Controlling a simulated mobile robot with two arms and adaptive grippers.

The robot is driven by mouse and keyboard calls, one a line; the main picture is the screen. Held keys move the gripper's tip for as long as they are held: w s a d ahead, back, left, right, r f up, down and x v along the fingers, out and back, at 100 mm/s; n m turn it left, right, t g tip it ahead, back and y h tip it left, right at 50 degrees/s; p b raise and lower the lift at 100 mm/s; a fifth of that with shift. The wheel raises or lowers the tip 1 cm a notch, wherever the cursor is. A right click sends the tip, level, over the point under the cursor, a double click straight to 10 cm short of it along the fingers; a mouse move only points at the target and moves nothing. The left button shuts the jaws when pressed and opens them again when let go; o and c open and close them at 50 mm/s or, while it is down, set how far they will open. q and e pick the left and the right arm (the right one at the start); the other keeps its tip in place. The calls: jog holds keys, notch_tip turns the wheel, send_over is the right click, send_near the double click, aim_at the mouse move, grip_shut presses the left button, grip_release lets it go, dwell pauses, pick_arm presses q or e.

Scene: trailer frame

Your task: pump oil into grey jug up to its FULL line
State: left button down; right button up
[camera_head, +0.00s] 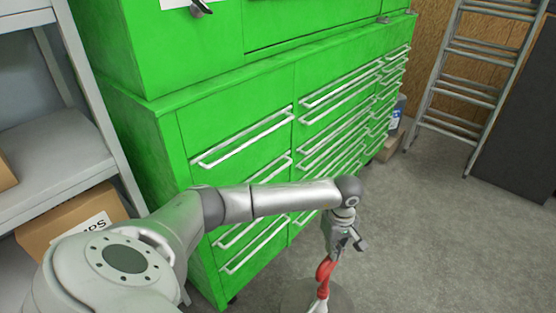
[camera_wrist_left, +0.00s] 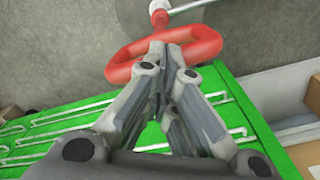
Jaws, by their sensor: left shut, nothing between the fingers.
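My left gripper (camera_head: 340,246) points down at the loop. In the left wrist view my left gripper (camera_wrist_left: 173,48) is shut and empty, its tips overlapping the loop's opening. I cannot tell whether they touch it. No grey jug shows. My right gripper is not in view.
A green drawer cabinet (camera_head: 240,105) with several pale handles stands close behind my left arm. Grey shelving (camera_head: 55,150) with a cardboard box (camera_head: 70,222) is at left. A ladder (camera_head: 470,75) leans at the back right. The grey floor (camera_head: 450,240) at right is clear.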

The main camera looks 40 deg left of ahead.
pick_arm(q)
jog(key=shift+s+f+b, duration=0.1)
jog(key=shift+f+b, duration=2.35)
jog(key=shift+f, duration=0.55)
jog(key=shift+r+p, duration=1.35)
jog(key=shift+r, duration=0.65)
jog(key=shift+r+p, duration=2.2)
jog(key=shift+r, duration=1.75)
